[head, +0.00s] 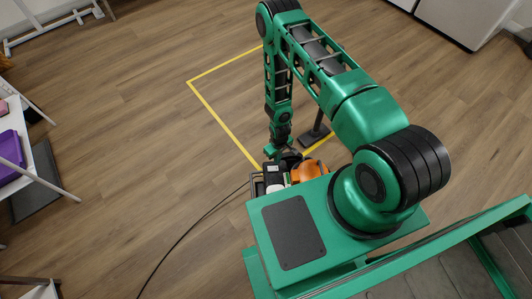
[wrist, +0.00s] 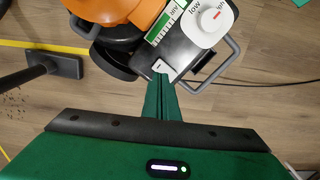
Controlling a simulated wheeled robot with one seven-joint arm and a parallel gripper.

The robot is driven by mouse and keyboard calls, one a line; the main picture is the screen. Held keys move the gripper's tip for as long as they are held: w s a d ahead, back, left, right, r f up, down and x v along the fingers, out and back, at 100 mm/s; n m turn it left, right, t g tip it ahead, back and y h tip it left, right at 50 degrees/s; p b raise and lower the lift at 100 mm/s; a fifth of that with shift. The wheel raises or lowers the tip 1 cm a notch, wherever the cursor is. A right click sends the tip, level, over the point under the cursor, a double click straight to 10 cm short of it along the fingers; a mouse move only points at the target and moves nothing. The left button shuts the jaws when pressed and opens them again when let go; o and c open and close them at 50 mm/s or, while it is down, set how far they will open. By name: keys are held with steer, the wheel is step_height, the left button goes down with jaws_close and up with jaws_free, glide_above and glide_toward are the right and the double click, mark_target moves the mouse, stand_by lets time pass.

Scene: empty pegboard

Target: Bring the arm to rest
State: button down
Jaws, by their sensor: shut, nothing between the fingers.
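My arm is bent, its upper link reaching out from the shoulder and its forearm hanging down over the floor in the head view. My gripper (head: 272,152) is at the low end, close to an orange and dark machine. In the wrist view my gripper (wrist: 161,84) has its two green fingers together, with nothing between them. The fingertips overlap the edge of the machine's dark panel (wrist: 178,50); I cannot tell whether they touch it.
The orange machine (head: 309,171), with a dial and grey handles, stands beside my base. A dark floor head on a tube (head: 314,136) is near. A black cable (head: 188,234) crosses the floor. Yellow tape (head: 221,121) marks the floor. White shelving with a purple bin (head: 11,154) stands left.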

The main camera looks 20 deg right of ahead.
steer(key=shift+w, duration=0.15)
steer(key=w+d+r+m, duration=0.1)
steer(key=w+d+r, duration=0.25)
steer(key=r, duration=0.65)
steer(key=w+d+r+m+h, duration=0.15)
steer(key=d+r, duration=0.25)
steer(key=r, duration=0.6)
steer(key=w+d+r, duration=0.3)
steer(key=r, duration=0.7)
steer(key=s+d+r+m, duration=0.1)
steer(key=s+d+r, duration=0.25)
steer(key=r, duration=0.65)
steer(key=s+d+r+m, duration=0.2)
steer(key=s+d+r, duration=0.15)
steer(key=r, duration=0.55)
steer(key=s+a+r+m+y, duration=0.1)
steer(key=s+r+m, duration=0.1)
steer(key=s+r, duration=0.6)
steer(key=s+a+r+m, duration=0.1)
steer(key=s+r, duration=0.7)
steer(key=s, duration=0.8)
steer(key=shift+s+r+m+y, duration=0.15)
steer(key=shift+r+m+y, duration=0.2)
steer(key=shift+m, duration=0.4)
